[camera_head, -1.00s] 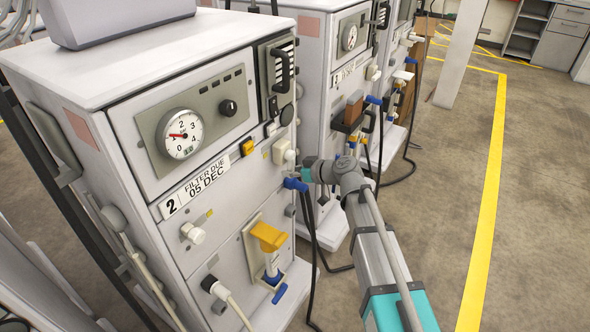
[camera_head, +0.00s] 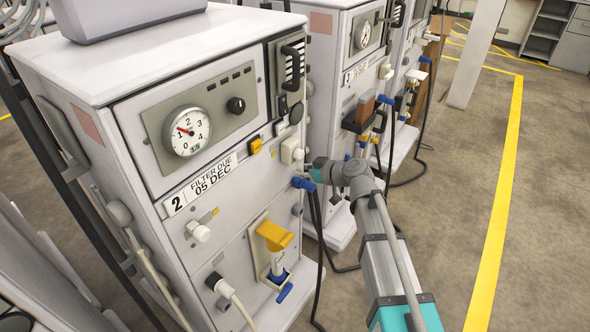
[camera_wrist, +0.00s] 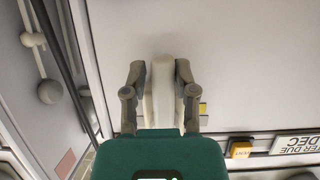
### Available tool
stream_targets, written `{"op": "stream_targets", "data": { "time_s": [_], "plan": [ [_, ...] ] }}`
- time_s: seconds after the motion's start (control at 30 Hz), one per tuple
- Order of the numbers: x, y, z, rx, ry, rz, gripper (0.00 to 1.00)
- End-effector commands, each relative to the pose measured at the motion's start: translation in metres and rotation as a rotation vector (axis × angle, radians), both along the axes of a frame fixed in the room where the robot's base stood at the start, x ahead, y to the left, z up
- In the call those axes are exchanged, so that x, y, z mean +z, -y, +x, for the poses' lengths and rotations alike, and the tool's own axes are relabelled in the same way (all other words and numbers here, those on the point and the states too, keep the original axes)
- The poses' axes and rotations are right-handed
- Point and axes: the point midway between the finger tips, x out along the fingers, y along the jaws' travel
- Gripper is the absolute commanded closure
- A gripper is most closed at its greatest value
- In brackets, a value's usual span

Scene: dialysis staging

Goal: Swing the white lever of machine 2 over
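Machine 2 (camera_head: 130,90) is a white cabinet with a gauge and a "2 FILTER DUE 05 DEC" label, at the left of the head view. Its white lever (camera_head: 288,150) is high on the front, right of the yellow button. In the wrist view the white lever (camera_wrist: 163,95) stands between my two fingers. My gripper (camera_wrist: 160,72) is open around it, with a narrow gap on the left; contact on the right I cannot tell. In the head view my gripper (camera_head: 308,172) is at the right edge of the front, its fingers largely hidden.
A blue-handled valve (camera_head: 303,184) is close beside my gripper. Below are a yellow-topped fitting (camera_head: 274,237) and a white hose (camera_head: 235,298). Another similar machine (camera_head: 335,60) stands just behind, with dark hanging cables. Open floor (camera_head: 545,210) lies to the right.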

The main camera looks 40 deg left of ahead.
Motion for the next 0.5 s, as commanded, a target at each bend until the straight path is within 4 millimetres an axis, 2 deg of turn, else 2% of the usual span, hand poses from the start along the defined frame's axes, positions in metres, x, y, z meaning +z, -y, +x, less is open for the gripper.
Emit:
{"op": "stream_targets", "data": {
  "time_s": [0.03,0.1,0.13,0.5],
  "plan": [
    [0.0000,-0.0011,-0.0005,0.000,0.001,0.000,0.51],
    [0.0001,-0.0030,-0.0030,0.005,-0.001,0.001,0.38],
    [0.0002,-0.0037,-0.0039,0.006,-0.001,0.001,0.37],
    [0.0005,-0.0074,-0.0098,0.016,-0.004,0.002,0.37]
  ]
}}
